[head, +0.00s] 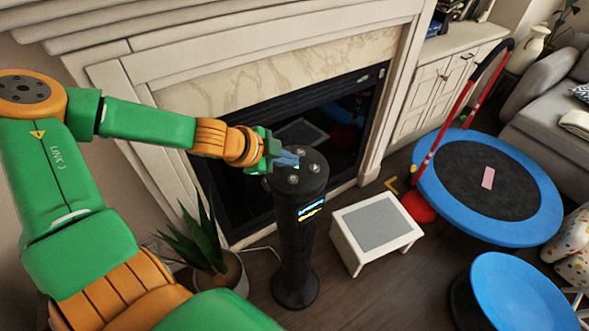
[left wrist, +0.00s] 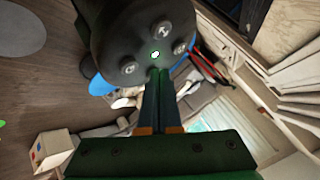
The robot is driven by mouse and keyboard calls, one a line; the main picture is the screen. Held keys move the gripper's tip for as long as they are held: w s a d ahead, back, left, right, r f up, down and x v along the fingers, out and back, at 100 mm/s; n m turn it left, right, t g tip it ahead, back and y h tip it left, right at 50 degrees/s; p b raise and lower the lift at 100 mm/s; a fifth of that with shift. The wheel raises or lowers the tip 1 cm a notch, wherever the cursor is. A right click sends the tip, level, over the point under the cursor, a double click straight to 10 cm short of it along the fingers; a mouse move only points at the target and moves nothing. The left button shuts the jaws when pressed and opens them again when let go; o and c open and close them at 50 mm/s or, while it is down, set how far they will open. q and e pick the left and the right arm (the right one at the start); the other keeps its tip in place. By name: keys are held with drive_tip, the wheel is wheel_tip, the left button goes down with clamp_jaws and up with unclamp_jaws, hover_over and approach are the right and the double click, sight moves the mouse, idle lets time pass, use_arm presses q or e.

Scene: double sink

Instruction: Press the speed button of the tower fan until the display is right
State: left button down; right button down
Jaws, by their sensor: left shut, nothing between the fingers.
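The black tower fan (head: 292,245) stands upright on the floor in front of the fireplace. Its round top carries several small grey buttons, which also show on the fan top in the left wrist view (left wrist: 115,35). A small bright spot glows among them there. The display (head: 311,208) on the fan's side shows a blue row and an orange row, too small to read. My left gripper (head: 297,159) is shut and empty, its tips over the fan's top. In the left wrist view its fingertips (left wrist: 159,72) overlap the edge of the top; I cannot tell whether they touch. My right gripper is not seen.
A potted plant (head: 207,250) stands left of the fan. A white step stool (head: 340,240) is close on its right. A blue trampoline (head: 540,225) and a blue round seat (head: 520,295) are further right. The fireplace (head: 280,75) rises behind.

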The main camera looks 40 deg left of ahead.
sight(309, 171)
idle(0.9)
use_arm(q)
drive_tip(key=shift+w+d+f+b, duration=0.2)
drive_tip(key=shift+w+b, duration=0.1)
drive_tip(key=shift+b, duration=0.2)
drive_tip(key=shift+w+d+f+b, duration=0.1)
drive_tip(key=shift+w+d+b, duration=0.2)
drive_tip(key=shift+b, duration=0.15)
drive_tip(key=shift+w+d+f+b, duration=0.2)
drive_tip(key=shift+w+d+b, duration=0.65)
drive_tip(key=shift+w+b, duration=0.1)
drive_tip(key=shift+w+d, duration=0.25)
drive_tip(key=shift+d, duration=0.05)
drive_tip(key=shift+f+b, duration=0.45)
drive_tip(key=shift+b, duration=0.1)
drive_tip(key=shift+r, duration=0.1)
drive_tip(key=shift+r+p, duration=0.8)
drive_tip(key=shift+p, duration=0.1)
